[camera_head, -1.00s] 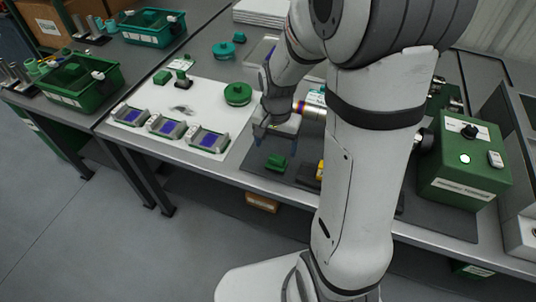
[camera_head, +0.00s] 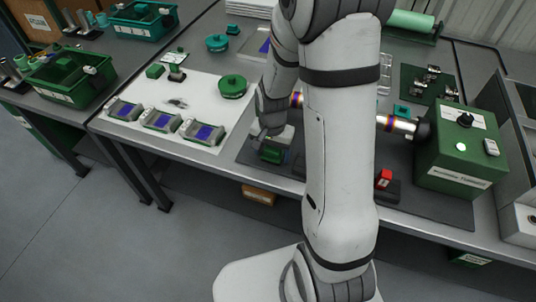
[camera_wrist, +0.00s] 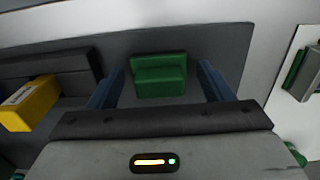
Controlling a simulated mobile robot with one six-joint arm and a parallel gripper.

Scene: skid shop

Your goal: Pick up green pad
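The green pad (camera_wrist: 160,76) is a small stepped green block on a dark grey mat. In the wrist view it lies between the two blue fingers of my gripper (camera_wrist: 160,88), with a gap on each side. In the head view the pad (camera_head: 271,155) shows just below my gripper (camera_head: 268,138), near the front edge of the table. My gripper is open and points down over the pad. I cannot tell how far the fingertips reach down beside it.
A yellow block (camera_wrist: 32,103) in a black holder lies left of the pad in the wrist view. On the white sheet stand grey-green trays with blue inserts (camera_head: 203,132) and a round green part (camera_head: 233,86). A green control box (camera_head: 460,150) stands at the right.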

